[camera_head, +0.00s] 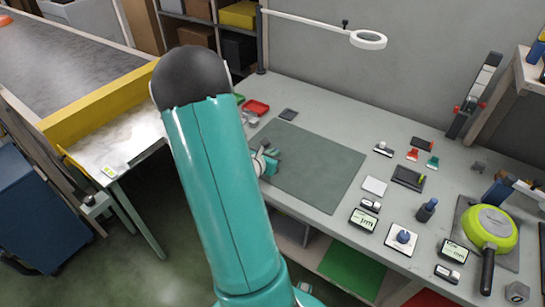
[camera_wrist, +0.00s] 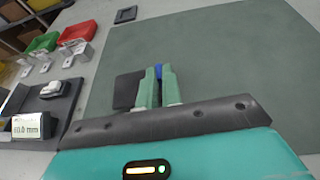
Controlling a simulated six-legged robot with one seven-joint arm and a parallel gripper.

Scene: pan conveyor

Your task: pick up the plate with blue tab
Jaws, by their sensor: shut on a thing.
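My gripper (camera_wrist: 158,76) is shut, with green fingers, on the plate with blue tab. The blue tab (camera_wrist: 159,70) shows between the fingertips in the wrist view. A dark flat piece (camera_wrist: 127,90) shows just left of the fingers; I cannot tell whether it is part of the plate. In the head view my gripper (camera_head: 266,163) is over the left part of the grey-green mat (camera_head: 317,168), partly hidden by my arm. The held plate cannot be made out there.
Red (camera_head: 256,107) and green trays stand at the bench's back left. Small tools, cards and a white plate with a blue knob (camera_head: 403,238) lie right of the mat. A green pan (camera_head: 490,228) is at far right. The mat's middle is clear. A conveyor (camera_head: 60,60) is left.

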